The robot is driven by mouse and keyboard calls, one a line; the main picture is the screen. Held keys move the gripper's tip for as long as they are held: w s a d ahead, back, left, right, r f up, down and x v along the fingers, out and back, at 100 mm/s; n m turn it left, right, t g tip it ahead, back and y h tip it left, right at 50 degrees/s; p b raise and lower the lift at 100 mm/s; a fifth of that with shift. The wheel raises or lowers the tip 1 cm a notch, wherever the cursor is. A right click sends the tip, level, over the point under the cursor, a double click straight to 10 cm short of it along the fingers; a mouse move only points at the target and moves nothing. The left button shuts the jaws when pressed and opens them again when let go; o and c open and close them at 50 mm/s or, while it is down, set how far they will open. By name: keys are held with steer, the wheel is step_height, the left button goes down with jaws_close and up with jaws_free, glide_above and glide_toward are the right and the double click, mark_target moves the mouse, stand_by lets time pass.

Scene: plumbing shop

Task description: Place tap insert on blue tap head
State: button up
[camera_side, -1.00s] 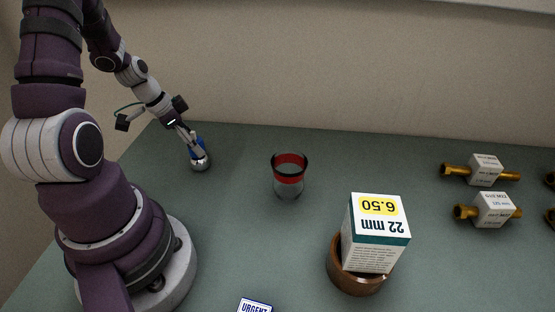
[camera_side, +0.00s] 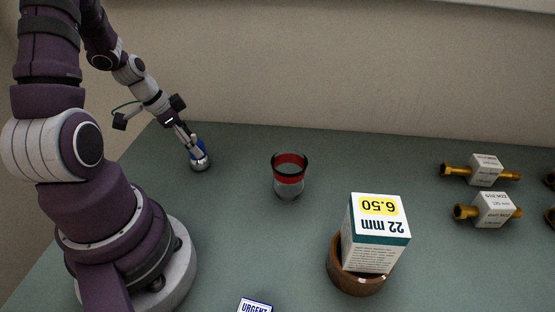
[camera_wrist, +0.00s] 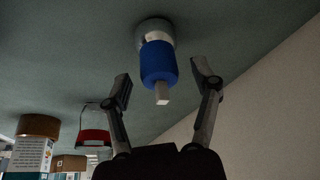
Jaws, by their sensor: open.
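The blue tap head (camera_wrist: 158,62) has a round silver base (camera_wrist: 153,30) and stands on the table at the left; in the side view its blue part (camera_side: 199,146) shows above the silver base (camera_side: 200,163). A pale square stub (camera_wrist: 162,93) sticks out of the blue part's near end. I cannot tell whether this stub belongs to a separate tap insert. My gripper (camera_wrist: 160,70) is open, with one finger on each side of the blue part and visible gaps between. In the side view, my gripper (camera_side: 191,139) partly hides it.
A glass with a red band (camera_side: 289,178) stands right of the tap head. A 22 mm box (camera_side: 375,235) sits in a brown ring-like holder (camera_side: 343,278). Brass fittings with white boxes (camera_side: 487,170) lie at the right. An URGENT card (camera_side: 255,305) is at the front. The wall is behind.

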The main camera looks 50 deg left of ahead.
steer(key=d+v, duration=0.1)
steer(key=v, duration=1)
steer(key=w+d+r+n, duration=0.1)
steer(key=d+r, duration=0.2)
steer(key=d, duration=0.5)
steer(key=w+d+r+n+t, duration=0.1)
steer(key=d+r, duration=0.2)
steer(key=d, duration=0.5)
steer(key=shift+w+d+r+y, duration=0.15)
steer(key=shift+w+d+y, duration=0.25)
